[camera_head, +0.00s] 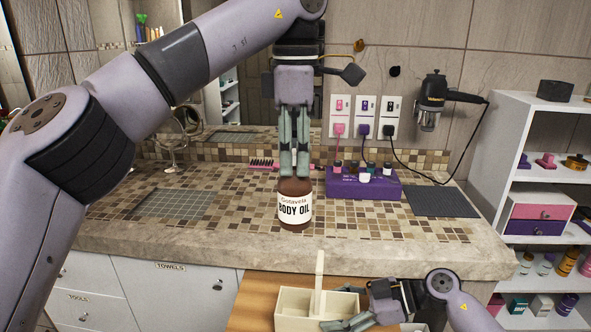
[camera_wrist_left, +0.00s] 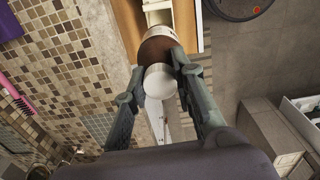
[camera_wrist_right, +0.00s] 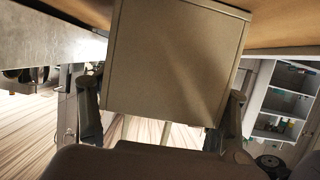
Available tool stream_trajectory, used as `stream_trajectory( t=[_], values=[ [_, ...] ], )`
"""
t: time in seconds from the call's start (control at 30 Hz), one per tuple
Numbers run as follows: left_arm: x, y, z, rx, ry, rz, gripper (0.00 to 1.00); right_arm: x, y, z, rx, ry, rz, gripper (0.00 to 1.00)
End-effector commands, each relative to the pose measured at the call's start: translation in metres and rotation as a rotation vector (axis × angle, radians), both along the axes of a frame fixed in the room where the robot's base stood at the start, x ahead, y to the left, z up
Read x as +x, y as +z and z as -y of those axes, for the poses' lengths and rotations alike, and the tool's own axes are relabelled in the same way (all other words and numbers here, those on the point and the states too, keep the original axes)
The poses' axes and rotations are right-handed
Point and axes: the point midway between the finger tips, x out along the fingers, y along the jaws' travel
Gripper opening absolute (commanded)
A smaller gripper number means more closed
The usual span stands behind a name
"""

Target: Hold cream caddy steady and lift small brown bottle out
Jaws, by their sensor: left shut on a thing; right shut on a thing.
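The small brown bottle (camera_head: 294,190), labelled "BODY OIL", hangs upright from my left gripper (camera_head: 294,170), whose fingers are shut around its top. The bottle is above and apart from the cream caddy (camera_head: 292,312). In the left wrist view the bottle (camera_wrist_left: 155,48) has a pale cap between the fingers (camera_wrist_left: 160,78), with part of the caddy (camera_wrist_left: 186,25) beyond it. The caddy, with its upright handle, stands on a wooden surface. My right gripper (camera_head: 362,316) is shut on its right side. In the right wrist view the caddy wall (camera_wrist_right: 175,62) fills the space between the fingers (camera_wrist_right: 163,115).
A tiled counter (camera_head: 150,232) lies behind the wooden surface (camera_head: 250,290). On it stand a purple holder (camera_head: 350,186) with several small bottles and a dark mat (camera_head: 440,202). White shelves (camera_head: 505,150) stand at the right. Cords hang from the wall outlets (camera_head: 366,108).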

Motion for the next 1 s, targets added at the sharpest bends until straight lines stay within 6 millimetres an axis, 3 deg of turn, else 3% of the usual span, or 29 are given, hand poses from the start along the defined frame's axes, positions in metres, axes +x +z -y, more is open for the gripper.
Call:
stream_trajectory(
  t=[0.23, 0.27, 0.6, 1.0],
  values=[
    [0.0000, 0.0014, 0.0001, -0.001, 0.000, 0.001, 0.00, -0.0002, -0.0003, 0.0000, -0.001, 0.001, 0.000, 0.37],
    [0.0000, 0.0014, 0.0001, -0.001, 0.000, 0.001, 0.00, -0.0002, -0.0003, 0.0000, -0.001, 0.001, 0.000, 0.69],
    [0.0001, 0.0011, -0.0001, -0.001, 0.001, 0.001, 0.00, -0.0001, -0.0001, -0.0001, 0.000, 0.000, 0.000, 0.92],
    [0.0001, 0.0011, -0.0001, -0.001, 0.001, 0.001, 0.00, 0.0001, 0.0013, 0.0036, -0.001, -0.001, 0.000, 0.93]
  ],
)
